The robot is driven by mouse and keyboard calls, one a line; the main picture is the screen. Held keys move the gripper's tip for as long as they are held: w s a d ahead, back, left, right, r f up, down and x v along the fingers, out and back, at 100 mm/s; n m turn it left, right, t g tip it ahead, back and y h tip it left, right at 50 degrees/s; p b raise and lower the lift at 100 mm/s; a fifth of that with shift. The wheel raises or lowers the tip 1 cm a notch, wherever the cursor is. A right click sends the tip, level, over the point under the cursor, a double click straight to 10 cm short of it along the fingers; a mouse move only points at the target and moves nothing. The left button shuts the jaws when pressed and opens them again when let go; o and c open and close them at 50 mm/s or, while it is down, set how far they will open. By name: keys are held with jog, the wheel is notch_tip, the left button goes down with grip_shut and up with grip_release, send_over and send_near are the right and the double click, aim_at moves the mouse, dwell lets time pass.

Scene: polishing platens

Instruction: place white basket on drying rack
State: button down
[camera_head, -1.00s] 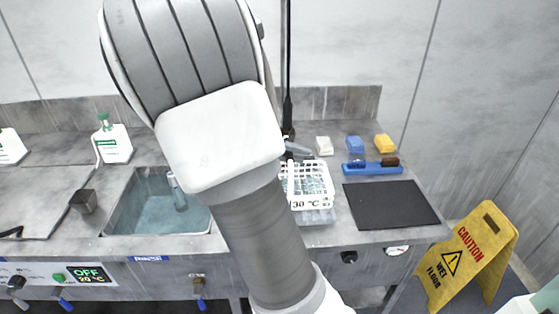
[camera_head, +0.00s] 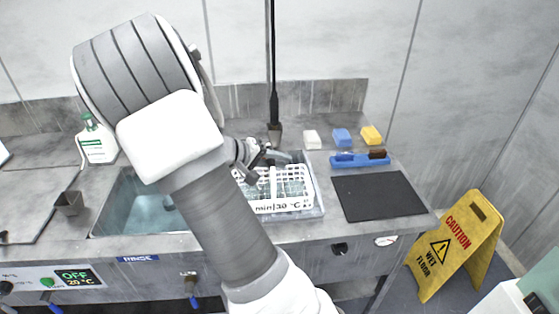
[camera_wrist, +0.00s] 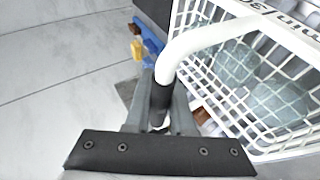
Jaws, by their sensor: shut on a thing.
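The white basket (camera_head: 295,188) is a wire-mesh basket with a label ending in "30 °C", right of the sink in the head view. In the wrist view the basket (camera_wrist: 215,75) fills the upper right and holds grey-green rounded pieces. My gripper (camera_wrist: 160,115) is shut on the basket's white handle, at its black grip. In the head view my gripper (camera_head: 264,160) is at the basket's back left, partly hidden by my arm. The basket is over a grey tray-like bath (camera_head: 314,211); I cannot tell whether it touches it. I cannot identify a drying rack.
A black mat (camera_head: 378,196) lies bare to the right. Behind it are a blue brush (camera_head: 360,160) and white, blue and yellow blocks (camera_head: 342,137). A water-filled sink (camera_head: 135,207) is left. A yellow caution sign (camera_head: 455,245) stands on the floor at right.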

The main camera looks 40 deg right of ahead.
jog(key=c, duration=1.2)
grip_release()
jog(key=shift+f, duration=0.15)
jog(key=o, duration=0.4)
jog(key=shift+o, duration=0.2)
